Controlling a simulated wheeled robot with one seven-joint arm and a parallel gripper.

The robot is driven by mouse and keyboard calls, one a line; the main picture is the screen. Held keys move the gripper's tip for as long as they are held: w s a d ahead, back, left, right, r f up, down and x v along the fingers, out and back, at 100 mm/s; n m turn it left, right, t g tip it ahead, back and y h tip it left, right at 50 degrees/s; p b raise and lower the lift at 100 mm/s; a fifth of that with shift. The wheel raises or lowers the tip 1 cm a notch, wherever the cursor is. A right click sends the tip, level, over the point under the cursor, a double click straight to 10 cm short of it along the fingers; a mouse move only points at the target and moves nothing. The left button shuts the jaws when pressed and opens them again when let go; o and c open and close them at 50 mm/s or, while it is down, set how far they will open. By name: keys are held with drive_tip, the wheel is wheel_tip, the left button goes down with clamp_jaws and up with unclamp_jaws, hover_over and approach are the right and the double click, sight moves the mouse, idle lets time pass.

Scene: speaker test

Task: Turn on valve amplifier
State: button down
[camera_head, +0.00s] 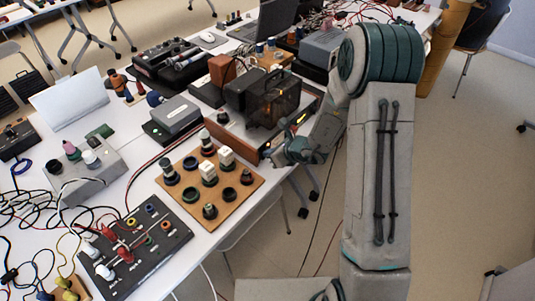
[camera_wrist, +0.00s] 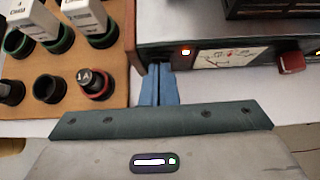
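The valve amplifier (camera_head: 274,100) stands near the right edge of the table, with a dark cage on top and an orange glow inside it. The fingertips are close to the panel's left end, left of the indicator; contact cannot be told. In the head view the gripper (camera_head: 270,157) is beside the amplifier's front, its fingertips hard to make out.
A wooden board (camera_head: 232,208) with several sockets and plugs lies left of my gripper. A black panel (camera_head: 150,236) with cables is nearer, and a grey box (camera_head: 177,116) stands left of the amplifier. Open floor (camera_head: 452,170) lies to the right.

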drive_tip(key=shift+r+p, duration=0.35)
drive_tip(key=shift+r, duration=0.4)
drive_tip(key=v, duration=1.3)
drive_tip(key=shift+r, duration=0.1)
